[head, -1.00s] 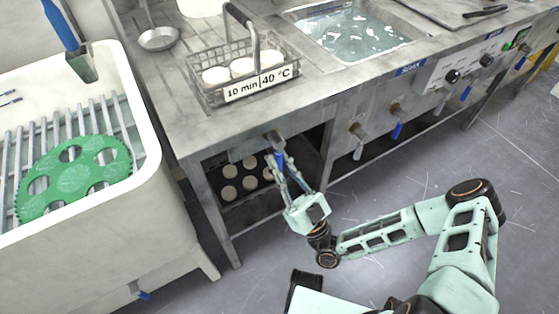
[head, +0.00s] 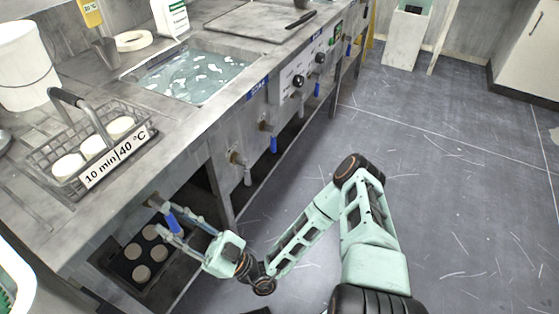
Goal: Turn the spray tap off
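A tap with a blue lever (head: 172,222) sticks out of the bench front at the lower left, its lever hanging down at a slight slant. My gripper (head: 163,224) is at this lever, its two fingers apart with the lever between or just beside their tips. I cannot tell whether they touch it. Further right along the bench front are a tap with a grey lever (head: 247,175) and one with a blue lever (head: 273,143). No spray label is readable, so I cannot tell which tap is the spray tap.
A wire basket (head: 60,150) of white discs, labelled 10 min 40 °C, stands on the bench above my gripper. A water-filled sink (head: 190,76) is behind it. Dark trays of round pieces (head: 142,262) lie under the bench. The floor (head: 470,200) at the right is clear.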

